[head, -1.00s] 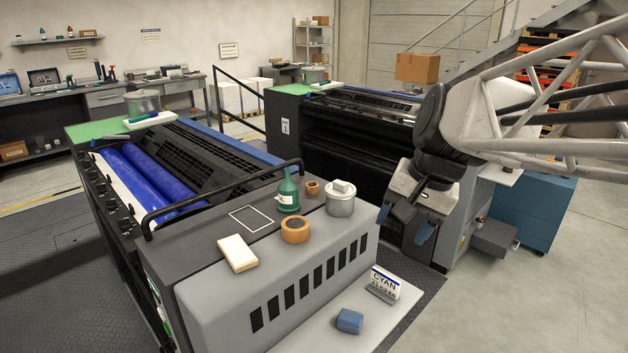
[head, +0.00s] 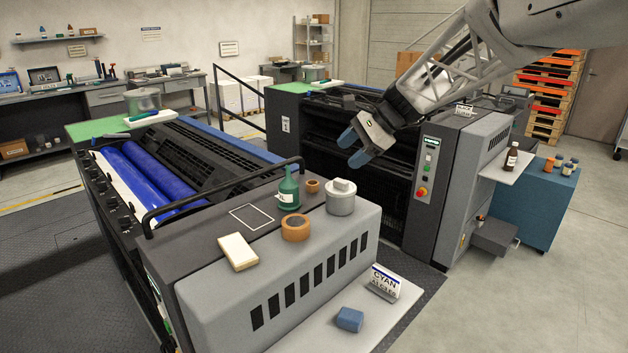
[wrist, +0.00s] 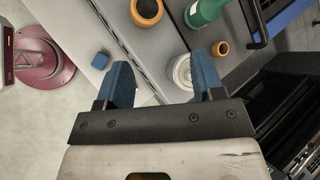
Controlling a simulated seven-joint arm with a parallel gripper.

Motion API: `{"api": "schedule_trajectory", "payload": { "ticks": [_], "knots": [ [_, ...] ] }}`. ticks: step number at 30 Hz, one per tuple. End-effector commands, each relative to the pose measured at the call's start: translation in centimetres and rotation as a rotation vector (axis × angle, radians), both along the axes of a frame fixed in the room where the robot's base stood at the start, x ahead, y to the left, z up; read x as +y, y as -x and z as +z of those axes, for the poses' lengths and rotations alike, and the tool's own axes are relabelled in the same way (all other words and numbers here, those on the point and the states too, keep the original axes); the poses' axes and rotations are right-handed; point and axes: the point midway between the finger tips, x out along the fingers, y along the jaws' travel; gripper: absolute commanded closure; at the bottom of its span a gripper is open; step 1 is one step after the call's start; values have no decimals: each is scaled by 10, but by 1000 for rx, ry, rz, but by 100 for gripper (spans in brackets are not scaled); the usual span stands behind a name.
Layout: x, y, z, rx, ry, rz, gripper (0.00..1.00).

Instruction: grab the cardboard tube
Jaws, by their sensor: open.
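Two brown, hollow, ring-like pieces stand on the grey top of the near ink unit (head: 210,290); I cannot tell for sure which is the cardboard tube. The larger, orange-brown ring (head: 295,237) is near the middle, and the smaller brown one (head: 312,187) is behind it, between the green bottle and the grey pot. In the wrist view the larger ring (wrist: 147,20) is at the top edge and the smaller one (wrist: 220,49) lies beyond the right finger. My gripper (head: 354,147) is open and empty, raised in front of the far unit, apart from both rings.
A green bottle (head: 289,188) and a lidded grey pot (head: 340,203) flank the smaller ring. A cream block (head: 238,252) lies to the left. A black rail (head: 220,188) runs behind. A blue block (head: 349,319) and a CYAN sign (head: 384,281) are on the lower ledge.

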Motion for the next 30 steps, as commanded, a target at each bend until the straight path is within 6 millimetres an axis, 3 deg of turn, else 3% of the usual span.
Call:
{"api": "schedule_trajectory", "payload": {
  "ticks": [3, 18, 30],
  "knots": [
    [5, -35, -7, 55, -65, -57, 38],
    [19, -166, -35, 289, -338, -276, 38],
    [21, -218, -54, 393, -452, -355, 38]
  ]
}}
